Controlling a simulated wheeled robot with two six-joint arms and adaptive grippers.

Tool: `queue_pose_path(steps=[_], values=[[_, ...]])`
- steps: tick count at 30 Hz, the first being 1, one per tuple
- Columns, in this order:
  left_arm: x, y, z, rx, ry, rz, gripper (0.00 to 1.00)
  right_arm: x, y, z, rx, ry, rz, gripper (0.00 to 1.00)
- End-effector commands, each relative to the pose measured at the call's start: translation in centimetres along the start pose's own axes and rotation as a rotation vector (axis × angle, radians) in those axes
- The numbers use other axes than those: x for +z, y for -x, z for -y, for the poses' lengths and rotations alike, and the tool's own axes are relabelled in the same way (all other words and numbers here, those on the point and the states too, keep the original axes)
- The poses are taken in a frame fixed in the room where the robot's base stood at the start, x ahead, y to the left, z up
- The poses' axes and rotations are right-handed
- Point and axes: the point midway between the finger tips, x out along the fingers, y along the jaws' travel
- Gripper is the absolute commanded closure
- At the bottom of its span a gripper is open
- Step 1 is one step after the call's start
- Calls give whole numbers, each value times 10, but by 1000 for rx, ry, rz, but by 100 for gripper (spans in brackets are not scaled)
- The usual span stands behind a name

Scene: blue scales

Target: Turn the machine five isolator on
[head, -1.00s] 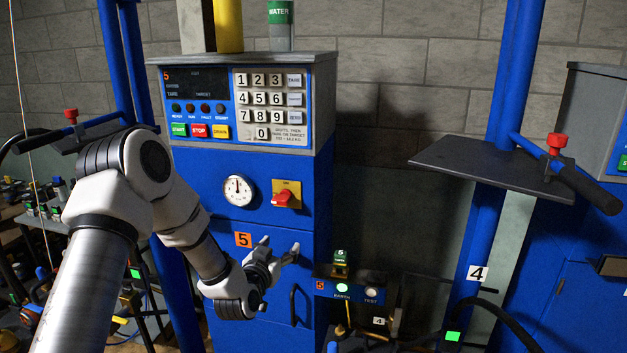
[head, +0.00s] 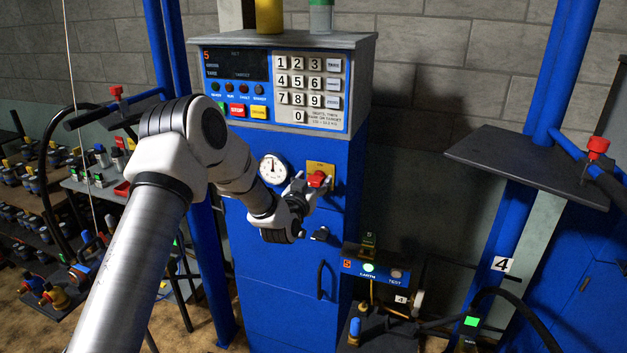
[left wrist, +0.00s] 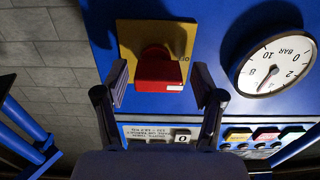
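The isolator's red knob (head: 317,179) sits on a yellow plate (head: 318,167) on the blue machine front marked 5, right of a round dial. In the left wrist view the picture is turned over, and the red knob (left wrist: 157,74) stands out from its yellow plate (left wrist: 130,38). My left gripper (head: 310,187) is at the knob in the head view. In the left wrist view its open fingers (left wrist: 160,88) stand on either side of the knob, with gaps showing. Contact cannot be told. My right gripper is not in view.
The pressure dial (head: 273,169) is close to my left gripper. A keypad panel (head: 308,88) is above, and a black door handle (head: 321,280) below. A grey shelf plate (head: 530,165) juts out at the right. Cluttered benches (head: 40,210) stand at the left.

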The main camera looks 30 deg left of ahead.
Motion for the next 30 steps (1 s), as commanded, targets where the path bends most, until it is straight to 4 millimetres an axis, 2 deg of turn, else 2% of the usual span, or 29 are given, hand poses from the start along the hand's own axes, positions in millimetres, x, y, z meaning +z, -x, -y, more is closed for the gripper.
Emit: queue_pose_path(steps=[1, 4, 5, 19, 30], values=[[0, 0, 0, 0, 0, 0, 49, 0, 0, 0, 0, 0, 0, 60], [0, 0, 0, 0, 0, 0, 84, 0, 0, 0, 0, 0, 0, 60], [0, 0, 0, 0, 0, 0, 91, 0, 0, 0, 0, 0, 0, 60], [0, 0, 0, 1, -60, 0, 91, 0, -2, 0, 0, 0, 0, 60], [0, 0, -2, 1, -320, 0, 91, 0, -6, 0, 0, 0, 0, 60]])
